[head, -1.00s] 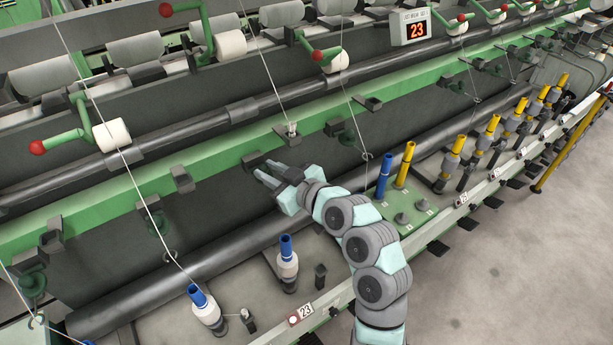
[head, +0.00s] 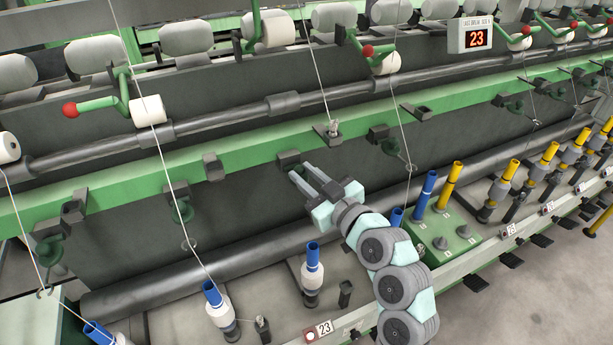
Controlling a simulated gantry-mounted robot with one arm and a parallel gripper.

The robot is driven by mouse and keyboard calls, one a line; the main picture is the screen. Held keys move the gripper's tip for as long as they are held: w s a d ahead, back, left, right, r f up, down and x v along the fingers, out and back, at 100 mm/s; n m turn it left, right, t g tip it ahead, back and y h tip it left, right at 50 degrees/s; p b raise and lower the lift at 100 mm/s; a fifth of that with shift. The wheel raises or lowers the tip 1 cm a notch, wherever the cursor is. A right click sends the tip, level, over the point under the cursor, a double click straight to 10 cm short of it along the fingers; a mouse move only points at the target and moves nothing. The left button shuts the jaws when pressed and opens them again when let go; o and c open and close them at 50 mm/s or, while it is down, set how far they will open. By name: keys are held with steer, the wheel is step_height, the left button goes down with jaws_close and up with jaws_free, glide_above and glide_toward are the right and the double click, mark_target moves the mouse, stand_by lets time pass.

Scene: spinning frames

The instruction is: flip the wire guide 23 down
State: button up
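The number plate 23 (head: 324,328) sits on the front edge of the machine. Behind it stands a spindle with a blue-topped bobbin (head: 312,270). On the green rail above, a dark bracket (head: 289,158) sits in line with this spindle; I take it as wire guide 23. No green loop hangs below it, unlike the neighbouring guides, and its detail is too small to read. My gripper (head: 298,171) is just below and in front of this bracket. Its two fingers are apart, with nothing visible between them. I cannot tell whether the fingertips touch the bracket.
A neighbouring guide (head: 182,203) hangs down on the left, another (head: 388,142) on the right. A thread runs to a small clip (head: 333,128) on the rail. A display (head: 477,38) reads 23. A green box (head: 445,232) stands right of my arm.

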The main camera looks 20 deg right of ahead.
steer(key=shift+o, duration=0.9)
steer(key=shift+w+f, duration=0.1)
steer(key=s+d, duration=0.2)
steer(key=s, duration=0.8)
steer(key=shift+s+r+p, duration=0.25)
steer(key=shift+s+p, duration=0.05)
steer(key=shift+s, duration=0.05)
